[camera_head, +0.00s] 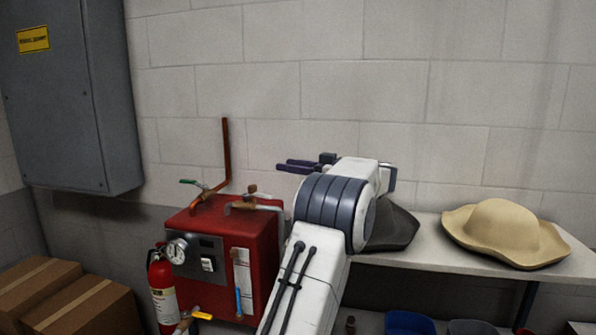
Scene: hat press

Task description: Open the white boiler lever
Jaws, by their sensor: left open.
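A red boiler (222,240) stands against the wall, left of centre. On its top right is a brass valve (250,192) with a pale, whitish lever (268,197) pointing right, partly close to my arm. A green-handled valve (190,182) sits on the top left at the copper pipe. My left arm rises from the bottom centre, and my left gripper (300,165) is open and empty. Its dark fingers point left, above and to the right of the pale lever, apart from it. My right gripper is not in view.
A shelf (425,240) to the right holds a tan hat (505,232) and a dark hat (392,230), partly behind my arm. A fire extinguisher (162,290) stands at the boiler's left. A grey cabinet (70,100) hangs upper left, above cardboard boxes (90,308).

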